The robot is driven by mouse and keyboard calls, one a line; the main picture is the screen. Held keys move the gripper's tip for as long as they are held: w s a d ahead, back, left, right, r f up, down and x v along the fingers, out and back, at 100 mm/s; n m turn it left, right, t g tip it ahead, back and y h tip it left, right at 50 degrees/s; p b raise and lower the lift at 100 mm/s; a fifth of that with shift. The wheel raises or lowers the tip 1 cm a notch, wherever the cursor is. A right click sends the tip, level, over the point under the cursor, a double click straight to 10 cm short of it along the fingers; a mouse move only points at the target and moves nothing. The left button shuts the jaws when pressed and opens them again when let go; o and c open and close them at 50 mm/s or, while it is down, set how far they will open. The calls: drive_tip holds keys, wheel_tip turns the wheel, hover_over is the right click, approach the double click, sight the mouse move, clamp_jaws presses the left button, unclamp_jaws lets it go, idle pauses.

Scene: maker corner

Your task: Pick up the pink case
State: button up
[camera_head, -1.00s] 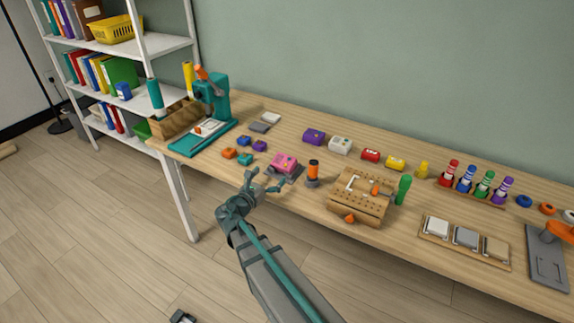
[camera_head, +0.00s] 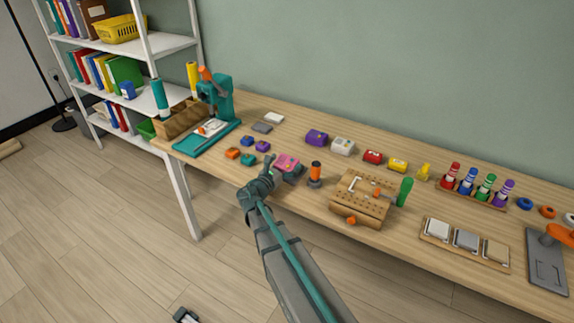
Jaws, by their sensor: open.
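The pink case (camera_head: 289,161) sits near the front edge of the wooden table, on a dark grey base (camera_head: 294,178). My gripper (camera_head: 271,170) is at its front left side, with its fingers close to the case. The jaws are open. My gripper hides part of the near left side of the case and base. I cannot tell whether a finger touches the case.
Small orange (camera_head: 232,153), teal (camera_head: 248,160), blue (camera_head: 247,141) and purple (camera_head: 263,146) blocks lie just left. An orange-and-black upright tool (camera_head: 315,174) stands close on the right, beside a wooden pegboard block (camera_head: 361,199). A purple case (camera_head: 317,138) and a white case (camera_head: 342,146) lie behind.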

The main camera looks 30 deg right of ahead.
drive_tip(key=c, duration=1.2)
drive_tip(key=shift+r, duration=0.1)
